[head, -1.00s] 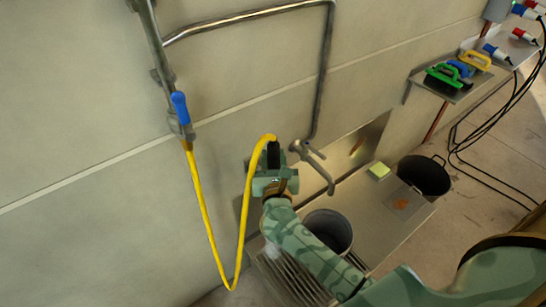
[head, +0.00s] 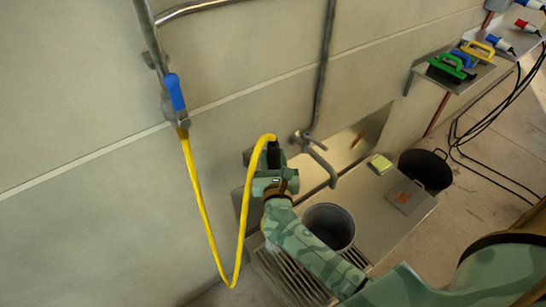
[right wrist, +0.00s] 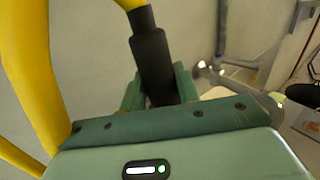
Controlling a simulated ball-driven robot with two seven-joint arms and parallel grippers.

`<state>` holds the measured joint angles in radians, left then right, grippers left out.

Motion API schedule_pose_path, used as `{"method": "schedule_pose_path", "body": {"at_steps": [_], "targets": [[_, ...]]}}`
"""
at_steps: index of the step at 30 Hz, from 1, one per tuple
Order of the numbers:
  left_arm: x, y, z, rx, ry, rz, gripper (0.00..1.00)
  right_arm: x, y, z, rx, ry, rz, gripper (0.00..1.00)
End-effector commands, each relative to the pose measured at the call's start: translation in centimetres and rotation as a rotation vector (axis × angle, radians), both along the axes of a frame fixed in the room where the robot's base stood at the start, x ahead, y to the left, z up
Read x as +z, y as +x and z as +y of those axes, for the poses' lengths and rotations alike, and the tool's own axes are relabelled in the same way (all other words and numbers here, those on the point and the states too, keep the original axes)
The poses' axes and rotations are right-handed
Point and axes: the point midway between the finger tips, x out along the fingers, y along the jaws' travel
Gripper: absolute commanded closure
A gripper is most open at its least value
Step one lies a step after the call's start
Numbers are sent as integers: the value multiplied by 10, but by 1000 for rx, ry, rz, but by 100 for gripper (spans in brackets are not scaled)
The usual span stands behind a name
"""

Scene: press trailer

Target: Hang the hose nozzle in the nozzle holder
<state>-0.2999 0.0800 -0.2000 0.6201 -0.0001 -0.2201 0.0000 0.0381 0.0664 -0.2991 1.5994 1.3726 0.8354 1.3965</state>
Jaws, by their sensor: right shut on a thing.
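The hose nozzle is a black grip (head: 273,154) on the end of a yellow hose (head: 203,200). My right gripper (head: 273,172) is shut on it, in front of the wall and left of the tap. In the right wrist view the black nozzle (right wrist: 152,55) stands between the green fingers (right wrist: 160,92), with the yellow hose leaving its upper end. The nozzle's lower end is hidden by my gripper. A dark grey piece shows on the wall just behind and left of my gripper; I cannot tell whether it is the nozzle holder. My left gripper is out of view.
The hose hangs in a loop from a pipe with a blue valve handle (head: 175,92). A metal tap (head: 322,165) is close right of my gripper. Below are a grey bucket (head: 329,210), a steel counter (head: 374,228) and a grate. A black bucket (head: 427,170) stands farther right.

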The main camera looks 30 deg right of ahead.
Motion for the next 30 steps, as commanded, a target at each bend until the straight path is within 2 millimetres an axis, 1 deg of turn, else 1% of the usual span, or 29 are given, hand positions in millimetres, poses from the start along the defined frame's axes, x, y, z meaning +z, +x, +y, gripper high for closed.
{"method": "schedule_pose_path", "body": {"at_steps": [4, 5, 6, 7, 16, 20, 23, 30], "targets": [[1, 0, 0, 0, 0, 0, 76, 2, 0, 0, 0, 0, -2, 92], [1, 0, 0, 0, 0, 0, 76, 2, 0, 0, 0, 0, -3, 63], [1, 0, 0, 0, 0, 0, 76, 2, 0, 0, 0, -1, -2, 52], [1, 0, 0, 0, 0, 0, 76, 2, 0, 0, 0, -1, -2, 44], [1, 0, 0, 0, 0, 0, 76, 0, -1, 0, 0, 0, 1, 44], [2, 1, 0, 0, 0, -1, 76, 0, -12, 6, 1, 0, 1, 44], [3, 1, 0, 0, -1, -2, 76, 0, -31, 14, 0, 2, 2, 44], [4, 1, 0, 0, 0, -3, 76, 0, -92, 41, 1, 1, 3, 44]]}}
